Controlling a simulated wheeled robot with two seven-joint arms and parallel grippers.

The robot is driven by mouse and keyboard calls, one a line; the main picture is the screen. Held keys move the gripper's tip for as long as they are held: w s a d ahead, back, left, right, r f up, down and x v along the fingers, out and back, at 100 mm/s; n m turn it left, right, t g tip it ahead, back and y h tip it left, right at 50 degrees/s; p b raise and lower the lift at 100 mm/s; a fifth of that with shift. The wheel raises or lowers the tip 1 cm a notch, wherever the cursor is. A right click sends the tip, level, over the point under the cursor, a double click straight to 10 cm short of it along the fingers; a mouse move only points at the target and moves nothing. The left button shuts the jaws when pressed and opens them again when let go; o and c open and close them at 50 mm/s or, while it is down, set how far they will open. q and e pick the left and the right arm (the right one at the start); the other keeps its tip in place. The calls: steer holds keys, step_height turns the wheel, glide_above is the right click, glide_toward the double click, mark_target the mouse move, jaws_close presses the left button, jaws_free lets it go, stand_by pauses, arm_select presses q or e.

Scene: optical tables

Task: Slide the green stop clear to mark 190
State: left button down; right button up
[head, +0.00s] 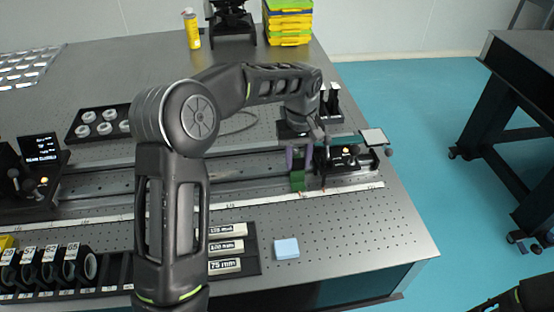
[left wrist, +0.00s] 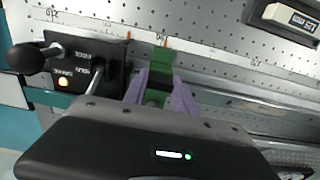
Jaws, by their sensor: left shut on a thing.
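The green stop (head: 297,181) sits on the rail near its right end, with its lower part beside the white scale strip (head: 240,204). My left gripper (head: 299,158) comes down over the rail, its purple fingers shut on the stop. In the left wrist view the green stop (left wrist: 161,60) shows between and beyond the purple fingers of my left gripper (left wrist: 158,92). The scale strip (left wrist: 215,57) runs past it, its numbers upside down and too small to read surely. My right gripper is out of view.
A black module with a knob (head: 347,157) stands just right of the stop; its knob (left wrist: 22,57) shows in the left wrist view. A blue block (head: 286,248) and a black tray of labelled bars (head: 244,265) lie in front. The rail left of the stop looks clear.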

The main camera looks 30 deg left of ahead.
arm_select(q)
steer(key=shift+w+d, duration=0.3)
steer(key=shift+d, duration=0.05)
steer(key=c, duration=1)
jaws_free()
step_height(320, 180, up, 8)
steer(key=shift+f, duration=0.1)
